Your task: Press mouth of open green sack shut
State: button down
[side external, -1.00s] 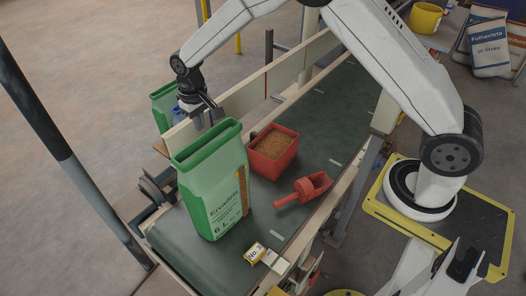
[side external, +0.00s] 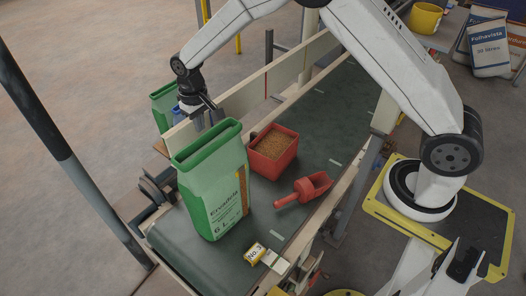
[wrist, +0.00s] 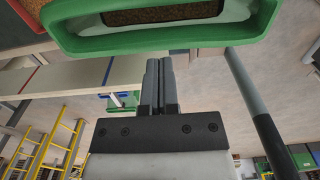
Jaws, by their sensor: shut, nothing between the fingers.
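The green sack (side external: 212,185) stands upright on the conveyor belt, its mouth open as a long slot. In the wrist view its green rim (wrist: 160,42) crosses the top, with brown contents (wrist: 165,13) visible inside. My gripper (side external: 207,124) is just behind the sack's mouth in the side view, pointing down and apart from the rim as far as I can tell. In the wrist view the fingers of my gripper (wrist: 160,72) are together, with nothing between them, and their tips are near the rim.
A red bin (side external: 273,164) of brown grain and a red scoop (side external: 304,188) lie on the belt (side external: 330,115) to the right. Another green sack (side external: 163,106) stands behind the pale side board (side external: 262,88).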

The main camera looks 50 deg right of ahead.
jog(key=shift+s+f, duration=0.1)
jog(key=shift+f, duration=1.1)
dwell(0.6)
jog(key=shift+r, duration=0.15)
notch_tip(320, 180, up, 9)
dwell(1.4)
dwell(0.3)
jog(key=s+d+t, duration=0.1)
jog(key=s+d, duration=0.3)
jog(key=s, duration=0.8)
jog(key=s+d+t, duration=0.1)
jog(key=s+d, duration=0.3)
jog(key=s, duration=0.7)
jog(key=shift+s+d+f+t, duration=0.3)
jog(key=shift+s+d+f, duration=0.05)
jog(key=shift+f, duration=0.1)
